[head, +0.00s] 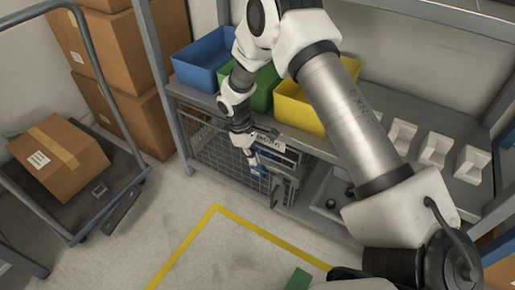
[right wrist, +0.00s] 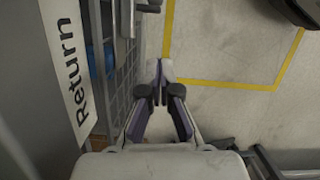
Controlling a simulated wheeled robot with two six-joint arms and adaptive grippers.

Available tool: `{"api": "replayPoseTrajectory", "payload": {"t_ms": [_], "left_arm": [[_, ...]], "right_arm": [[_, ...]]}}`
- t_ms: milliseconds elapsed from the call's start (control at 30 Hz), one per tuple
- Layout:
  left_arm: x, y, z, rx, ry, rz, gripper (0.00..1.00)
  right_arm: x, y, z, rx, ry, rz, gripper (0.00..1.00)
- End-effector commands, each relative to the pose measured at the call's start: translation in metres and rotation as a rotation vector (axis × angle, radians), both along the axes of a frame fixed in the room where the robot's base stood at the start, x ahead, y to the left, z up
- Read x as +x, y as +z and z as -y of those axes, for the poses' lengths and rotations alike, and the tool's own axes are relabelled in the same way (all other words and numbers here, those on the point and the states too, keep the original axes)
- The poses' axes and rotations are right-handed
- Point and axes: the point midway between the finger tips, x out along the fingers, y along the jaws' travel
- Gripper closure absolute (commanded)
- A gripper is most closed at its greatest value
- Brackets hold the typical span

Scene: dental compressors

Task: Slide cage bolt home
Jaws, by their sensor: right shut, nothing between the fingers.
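A wire mesh cage (head: 215,152) stands under the shelf, its mesh front closing the opening; the mesh also shows in the right wrist view (right wrist: 122,50). My right gripper (head: 256,166) is in front of the cage's right part. In the right wrist view its fingertips (right wrist: 160,69) meet, with nothing between them. A white label reading "Return" (right wrist: 68,62) is on the panel left of the gripper. The bolt is not clearly made out in the head view. My left gripper is not in view.
Blue (head: 203,60) and yellow (head: 297,106) bins stand on the shelf above the cage. A cart with a cardboard box (head: 60,157) is at the left. Floor inside the yellow tape (head: 180,246) is mostly clear. My right arm covers part of the shelf.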

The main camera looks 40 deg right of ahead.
Motion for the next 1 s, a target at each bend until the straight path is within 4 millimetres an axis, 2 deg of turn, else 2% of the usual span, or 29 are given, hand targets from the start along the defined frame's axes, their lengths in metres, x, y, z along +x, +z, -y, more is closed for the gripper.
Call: {"api": "replayPoseTrajectory", "payload": {"t_ms": [33,100,200,367,833,933,967,1000], "left_arm": [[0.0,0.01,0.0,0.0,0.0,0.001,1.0],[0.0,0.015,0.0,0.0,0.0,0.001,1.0],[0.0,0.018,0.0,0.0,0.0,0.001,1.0],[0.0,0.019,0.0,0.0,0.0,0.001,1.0],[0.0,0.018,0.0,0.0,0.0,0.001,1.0],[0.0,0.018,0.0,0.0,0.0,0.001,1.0],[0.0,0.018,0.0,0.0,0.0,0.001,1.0],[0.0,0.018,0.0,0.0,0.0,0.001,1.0]], "right_arm": [[0.003,0.016,-0.001,-0.001,0.0,0.002,1.0],[0.006,0.028,-0.003,0.0,-0.001,0.002,1.0],[0.009,0.038,-0.004,0.0,0.0,0.001,1.0],[0.01,0.043,-0.005,0.0,0.0,0.0,1.0],[0.009,0.041,-0.005,0.0,0.0,-0.001,1.0],[-0.001,0.025,-0.007,-0.003,0.004,-0.037,1.0],[-0.008,0.014,-0.008,-0.005,0.009,-0.061,1.0],[-0.025,0.001,-0.011,-0.006,0.016,-0.106,1.0]]}}
